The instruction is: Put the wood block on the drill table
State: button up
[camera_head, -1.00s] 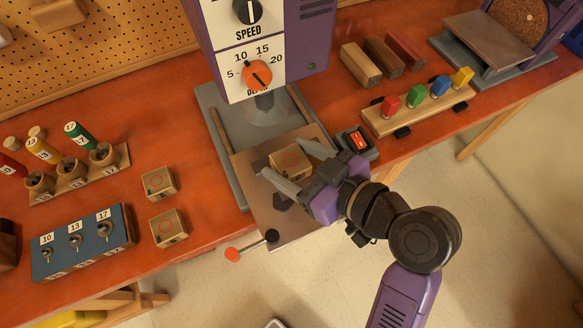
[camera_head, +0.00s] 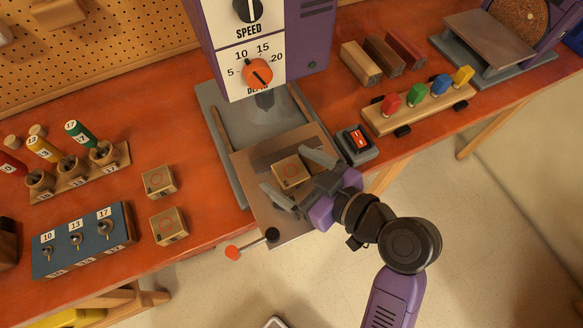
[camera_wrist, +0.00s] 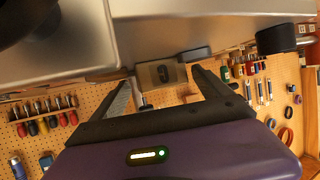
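My gripper (camera_head: 284,168) is open, with one finger on each side of the block and small gaps showing. The block's side toward my gripper is partly hidden in the head view.
The purple drill press (camera_head: 262,45) rises behind the table. A red switch box (camera_head: 357,144) stands close right of it. A lever with an orange knob (camera_head: 233,252) sticks out at the front left. Two similar blocks (camera_head: 158,181) (camera_head: 169,226) lie on the bench.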

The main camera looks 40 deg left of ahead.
dwell(0.3)
jog(key=shift+r+p, duration=0.25)
jog(key=shift+p, duration=0.05)
jog(key=b+v, duration=0.2)
jog(key=v, duration=0.9)
jog(key=shift+d, duration=0.45)
